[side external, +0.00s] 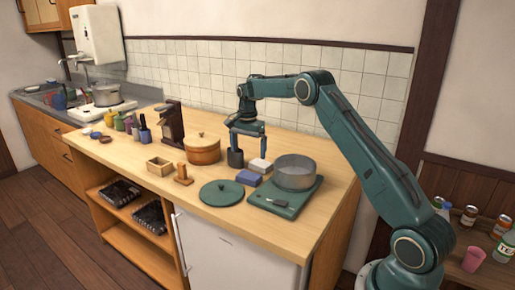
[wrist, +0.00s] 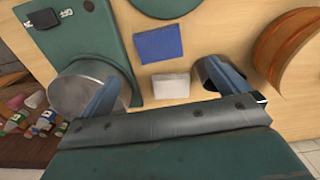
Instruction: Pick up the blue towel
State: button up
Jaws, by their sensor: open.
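The blue towel (side external: 248,178) is a small folded block lying on the wooden counter, left of the green stove plate. It also shows in the wrist view (wrist: 158,45), flat on the counter beyond my fingers. A white folded towel or block (side external: 261,165) lies just behind it, with a gap between the two in the wrist view (wrist: 169,83). My gripper (side external: 248,133) is open and empty, pointing down above the dark cup. In the wrist view my gripper (wrist: 177,88) has its fingers spread to either side of the white block, and the blue towel is farther out.
A dark cup (side external: 235,158) stands close under my gripper. A steel pot (side external: 295,174) sits on the green plate (side external: 268,205). A brown lidded pot (side external: 203,149) and a green lid (side external: 221,193) are to the left. The front counter edge is mostly clear.

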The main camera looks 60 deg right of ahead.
send_over(249, 175)
jog(key=shift+w+f, duration=0.1)
jog(key=shift+f, duration=2.3)
jog(key=shift+f, duration=0.1)
jog(key=shift+a+f, duration=0.1)
jog(key=shift+f, duration=2.4)
jog(key=c, duration=0.9)
jog(key=shift+r, duration=0.15)
notch_tip(249, 175, up, 20)
